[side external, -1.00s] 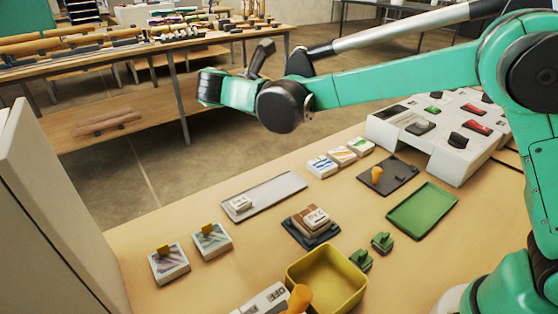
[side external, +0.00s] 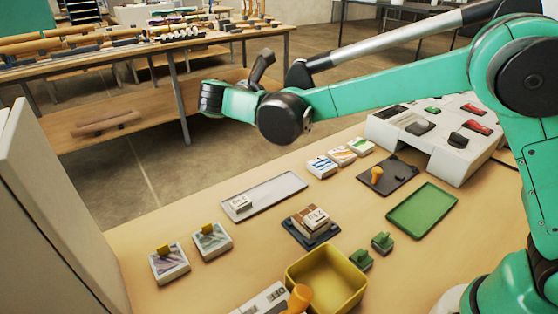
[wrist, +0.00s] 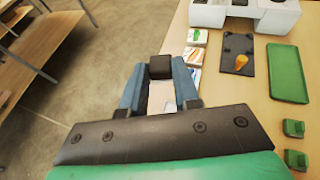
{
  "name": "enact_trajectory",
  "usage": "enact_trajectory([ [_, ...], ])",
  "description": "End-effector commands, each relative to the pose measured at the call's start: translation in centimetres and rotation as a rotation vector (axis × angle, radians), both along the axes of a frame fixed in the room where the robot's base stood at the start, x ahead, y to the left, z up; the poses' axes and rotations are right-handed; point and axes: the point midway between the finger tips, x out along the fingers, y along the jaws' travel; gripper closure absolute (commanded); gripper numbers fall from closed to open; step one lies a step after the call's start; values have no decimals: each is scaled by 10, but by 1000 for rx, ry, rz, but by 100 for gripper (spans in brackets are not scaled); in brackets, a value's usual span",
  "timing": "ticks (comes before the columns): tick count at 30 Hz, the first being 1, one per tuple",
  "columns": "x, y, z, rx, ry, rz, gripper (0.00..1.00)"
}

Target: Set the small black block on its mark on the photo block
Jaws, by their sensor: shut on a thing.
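My gripper (wrist: 160,82) is shut on a small black block (wrist: 160,67), held between the tips of its blue-grey fingers in the wrist view. In the side view the hand is raised at the upper left and its fingertips cannot be made out. Two white blocks with picture faces and yellow tabs, a left one (side external: 169,264) and a right one (side external: 212,242), lie at the table's left. More picture-faced white blocks (side external: 322,166) lie in a row farther back, partly behind my fingers in the wrist view (wrist: 193,56). I cannot tell which is the photo block; no mark is distinguishable.
A brown and white stack (side external: 312,219) sits on a dark base. A grey tray (side external: 270,194), green tray (side external: 421,210), yellow bin (side external: 340,290) and dark plate with an orange knob (side external: 400,177) are nearby. A white machine (side external: 450,125) stands behind. Bare table lies between.

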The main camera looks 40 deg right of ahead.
Motion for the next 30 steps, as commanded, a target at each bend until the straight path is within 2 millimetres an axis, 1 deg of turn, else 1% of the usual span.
enact_trajectory([
  [9,0,0,-92,0,0,0,100],
  [12,0,0,-116,0,0,0,100],
  [15,-1,0,-133,0,0,0,100],
  [20,0,0,-145,0,0,0,100],
  [27,0,0,-175,0,0,0,100],
  [30,0,0,-182,0,0,0,100],
])
